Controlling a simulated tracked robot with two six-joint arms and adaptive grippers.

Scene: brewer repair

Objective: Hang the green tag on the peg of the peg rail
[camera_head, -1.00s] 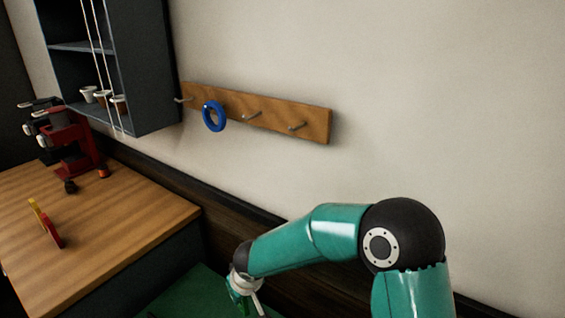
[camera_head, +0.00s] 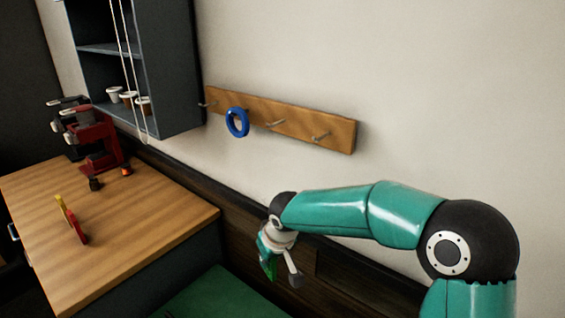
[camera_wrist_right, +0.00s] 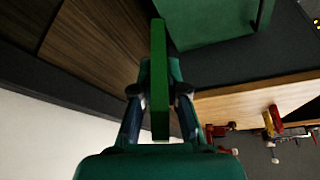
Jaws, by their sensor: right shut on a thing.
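The green tag (camera_wrist_right: 160,85) is seen edge-on between the fingers of my right gripper (camera_wrist_right: 160,98) in the right wrist view. In the head view my right gripper (camera_head: 281,277) is shut on the tag (camera_head: 270,269), below the rail and in front of the dark wall panel. The wooden peg rail (camera_head: 340,134) is on the wall, with several metal pegs; a blue ring (camera_head: 237,122) hangs on one. Two pegs (camera_head: 276,124) to the right of the ring are bare. The tag is clear of the rail. My left gripper is not in view.
A wooden counter (camera_head: 150,225) stands at the left, with a red machine (camera_head: 100,150) and a red and yellow piece (camera_head: 72,220) on it. A dark shelf (camera_head: 170,60) with cups hangs left of the rail. The wall right of the rail is clear.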

